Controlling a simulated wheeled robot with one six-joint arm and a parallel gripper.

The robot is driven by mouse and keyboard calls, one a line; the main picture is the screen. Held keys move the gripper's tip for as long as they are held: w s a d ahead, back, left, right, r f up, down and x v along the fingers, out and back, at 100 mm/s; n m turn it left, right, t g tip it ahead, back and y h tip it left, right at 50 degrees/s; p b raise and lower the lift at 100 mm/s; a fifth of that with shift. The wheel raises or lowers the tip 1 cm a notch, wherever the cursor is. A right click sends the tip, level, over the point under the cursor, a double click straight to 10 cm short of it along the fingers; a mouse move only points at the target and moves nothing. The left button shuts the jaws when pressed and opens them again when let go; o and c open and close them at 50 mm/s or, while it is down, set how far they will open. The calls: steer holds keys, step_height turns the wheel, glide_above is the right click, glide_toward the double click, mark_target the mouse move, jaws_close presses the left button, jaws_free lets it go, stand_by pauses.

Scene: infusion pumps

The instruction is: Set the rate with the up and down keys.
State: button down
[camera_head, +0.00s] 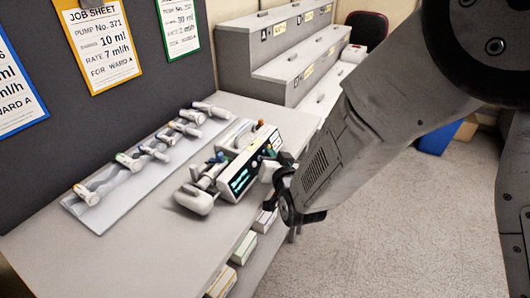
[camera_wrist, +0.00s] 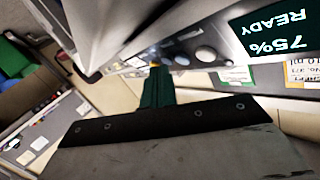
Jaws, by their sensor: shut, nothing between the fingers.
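The infusion pump (camera_head: 245,165) stands near the front edge of the bench, its dark screen with green text facing the room. In the wrist view its screen (camera_wrist: 275,35) reads "75% READY" upside down. Round grey keys (camera_wrist: 205,54) sit beside the screen on the pump's face. My gripper (camera_head: 279,176) is in front of the pump's right part. In the wrist view my gripper (camera_wrist: 155,70) is shut and empty, its tip close to the keys. I cannot tell whether it touches one. My arm and wrist hide part of the pump's face.
Job sheets hang on the dark panel; the yellow-framed sheet (camera_head: 99,40) reads pump No. 371, 10 ml, rate 7 ml/h, ward A. Several syringes lie on a pale tray (camera_head: 97,222) behind the pump. Stepped grey drawers (camera_head: 255,48) stand at the back. Boxes sit below the bench edge.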

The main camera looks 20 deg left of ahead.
steer(key=shift+d+r, duration=0.3)
steer(key=shift+d, duration=0.35)
steer(key=shift+d, duration=0.1)
steer(key=d, duration=0.1)
steer(key=d+r, duration=0.1)
steer(key=d, duration=0.1)
steer(key=d+r, duration=0.1)
steer(key=shift+s+d, duration=0.15)
steer(key=shift+s, duration=0.1)
stand_by(0.7)
